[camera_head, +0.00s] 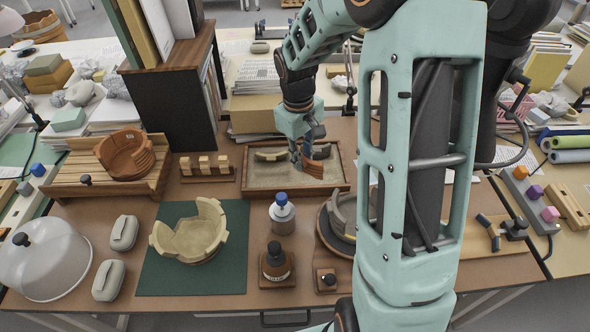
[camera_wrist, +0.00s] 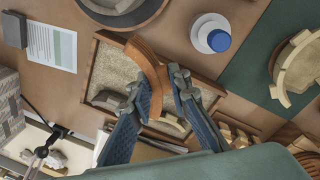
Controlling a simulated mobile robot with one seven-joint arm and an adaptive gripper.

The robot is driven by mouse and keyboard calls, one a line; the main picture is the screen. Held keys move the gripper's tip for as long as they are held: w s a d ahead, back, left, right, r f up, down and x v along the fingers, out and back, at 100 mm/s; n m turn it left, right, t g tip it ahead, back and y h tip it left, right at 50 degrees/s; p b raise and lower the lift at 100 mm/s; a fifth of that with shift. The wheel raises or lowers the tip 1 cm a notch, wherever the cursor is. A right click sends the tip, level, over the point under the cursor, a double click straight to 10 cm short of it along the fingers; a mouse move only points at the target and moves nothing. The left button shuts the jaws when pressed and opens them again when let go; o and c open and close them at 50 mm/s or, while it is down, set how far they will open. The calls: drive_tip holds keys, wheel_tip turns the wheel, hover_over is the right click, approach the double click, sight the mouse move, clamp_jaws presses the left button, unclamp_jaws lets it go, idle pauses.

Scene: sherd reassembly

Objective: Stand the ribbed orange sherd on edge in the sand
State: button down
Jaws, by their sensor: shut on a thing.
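The ribbed orange sherd (camera_head: 313,169) is a curved piece over the right part of the sand tray (camera_head: 268,177) in the head view. My gripper (camera_head: 304,158) points down and is shut on it. In the wrist view my gripper (camera_wrist: 162,78) has one blue finger on each side of the orange sherd (camera_wrist: 146,57), whose curved upper end reaches past the tray's rim. The sherd looks roughly on edge. Whether its lower edge touches the sand (camera_wrist: 112,67) is hidden. A pale sherd (camera_head: 270,155) stands at the back of the sand.
A blue-capped bottle (camera_head: 282,218) stands in front of the tray. A turntable with a grey vessel (camera_head: 343,211) is at the front right. A wooden rack (camera_head: 207,169) and a dark cabinet (camera_head: 178,105) are left. A cream bowl (camera_head: 190,232) sits on a green mat.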

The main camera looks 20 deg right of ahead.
drive_tip(key=w+d+r+n+t+b, duration=0.2)
drive_tip(key=w+d+n, duration=0.3)
drive_tip(key=d+n, duration=0.3)
drive_tip(key=n+b, duration=0.2)
drive_tip(key=b, duration=0.1)
hover_over(320, 182)
drive_tip(key=s+x, duration=0.1)
drive_tip(key=x, duration=0.5)
drive_tip(key=shift+s+a+f+b, duration=0.1)
drive_tip(key=shift+a+f+b, duration=0.05)
drive_tip(key=shift+f+b, duration=1.95)
drive_tip(key=shift+a+f+b, duration=0.15)
drive_tip(key=shift+f+b, duration=1.1)
drive_tip(key=shift+f, duration=1.55)
drive_tip(key=shift+f, duration=0.3)
drive_tip(key=c, duration=1.7)
unclamp_jaws()
drive_tip(key=shift+c, duration=0.2)
drive_tip(key=shift+r, duration=0.1)
drive_tip(key=v, duration=1.1)
drive_tip(key=shift+s+r, duration=0.25)
drive_tip(key=shift+r, duration=0.15)
